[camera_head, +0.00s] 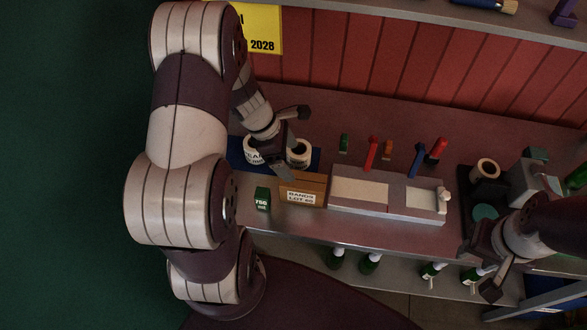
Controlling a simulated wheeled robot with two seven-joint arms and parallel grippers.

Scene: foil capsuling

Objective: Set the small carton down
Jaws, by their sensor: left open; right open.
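A brown carton (316,188) with a white label reading "BANDS LOT 60" stands on the bench, left of a long pale block. A smaller dark green box (262,198) marked "750" stands just left of it. I cannot tell from the picture which is the small carton. My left gripper (285,148) is open, above and behind the brown carton, over the white rolls; no held object shows. Whether a fingertip touches the carton is unclear. My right gripper (486,266) is open and empty near the bench's front right edge.
White rolls (299,152) sit on a blue mat (235,158) behind the carton. The pale block (360,193) fills the bench's middle. Red and blue upright tools (371,153) stand behind it. A dark machine (530,182) stands at right. Green bottles (370,263) stand below the front edge.

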